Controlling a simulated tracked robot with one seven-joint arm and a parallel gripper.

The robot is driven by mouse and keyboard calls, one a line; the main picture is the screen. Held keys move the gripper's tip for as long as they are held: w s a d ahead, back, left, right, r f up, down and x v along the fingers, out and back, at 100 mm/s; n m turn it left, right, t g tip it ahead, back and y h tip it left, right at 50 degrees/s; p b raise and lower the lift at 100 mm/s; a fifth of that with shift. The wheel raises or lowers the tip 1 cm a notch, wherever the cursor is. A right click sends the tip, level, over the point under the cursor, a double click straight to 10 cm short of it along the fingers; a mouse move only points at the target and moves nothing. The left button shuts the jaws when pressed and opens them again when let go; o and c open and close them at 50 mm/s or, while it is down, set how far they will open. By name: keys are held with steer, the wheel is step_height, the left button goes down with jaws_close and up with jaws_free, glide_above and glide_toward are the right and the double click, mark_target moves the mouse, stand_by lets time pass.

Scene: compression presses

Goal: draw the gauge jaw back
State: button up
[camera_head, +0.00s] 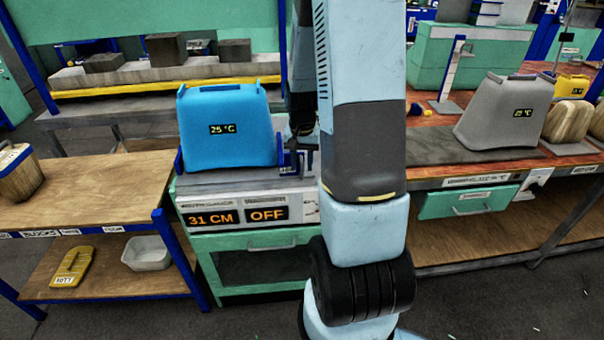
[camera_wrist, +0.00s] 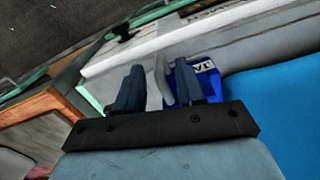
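The gauge jaw is a blue part (camera_wrist: 208,82) with a partly hidden white label, just beyond my gripper's right finger in the wrist view. In the head view, a blue bracket (camera_head: 283,158) stands at the right side of the blue case (camera_head: 226,128). My gripper (camera_wrist: 160,88) has two dark fingers close together, with pale grey surfaces between them. I cannot tell whether these are finger pads or a gripped part. The right finger overlaps the blue part, and contact is unclear. In the head view my arm hides much of this spot.
The press bench (camera_head: 252,188) shows "31 CM" and "OFF". The case reads 25 °C and fills the right of the wrist view. A wooden table (camera_head: 90,185) stands left. A grey case (camera_head: 505,112) stands on the right bench (camera_head: 447,172), beyond my arm.

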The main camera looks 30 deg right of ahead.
mark_target(302, 178)
steer(key=shift+f, duration=2.25)
jaws_close()
